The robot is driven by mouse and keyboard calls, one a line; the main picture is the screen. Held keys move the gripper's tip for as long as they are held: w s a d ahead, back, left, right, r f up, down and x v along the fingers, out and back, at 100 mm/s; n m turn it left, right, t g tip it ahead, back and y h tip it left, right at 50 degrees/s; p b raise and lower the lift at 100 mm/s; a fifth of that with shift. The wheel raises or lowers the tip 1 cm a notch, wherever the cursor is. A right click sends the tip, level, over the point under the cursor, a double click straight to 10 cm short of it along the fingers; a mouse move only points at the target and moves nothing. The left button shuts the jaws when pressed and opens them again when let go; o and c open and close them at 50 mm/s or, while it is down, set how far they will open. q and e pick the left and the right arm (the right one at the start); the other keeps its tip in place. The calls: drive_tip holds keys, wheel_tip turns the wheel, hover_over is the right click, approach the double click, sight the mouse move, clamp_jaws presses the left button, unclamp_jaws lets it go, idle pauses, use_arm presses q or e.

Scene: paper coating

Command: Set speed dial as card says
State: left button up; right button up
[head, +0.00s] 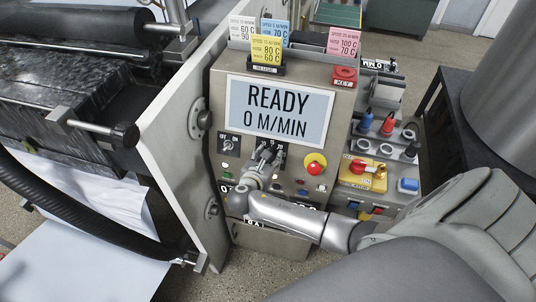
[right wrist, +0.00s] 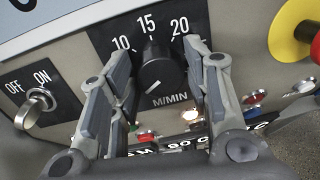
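The black speed dial (right wrist: 160,72) sits on a plate marked 10, 15, 20 and M/MIN in the right wrist view. In the head view the right gripper (head: 266,153) covers most of the dial. A yellow card (head: 266,49) stands in a holder on top of the panel; it shows 80 C and 60 C, and its speed line is too small to read surely. My left gripper is not in view.
The display (head: 277,112) reads READY, 0 M/MIN. An OFF/ON switch (right wrist: 36,106) is left of the dial, a red-and-yellow stop button (head: 315,164) right. White, blue (head: 275,32) and pink (head: 343,42) cards stand behind.

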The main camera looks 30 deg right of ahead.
drive_tip(key=c, duration=0.6)
drive_tip(key=shift+o, duration=0.2)
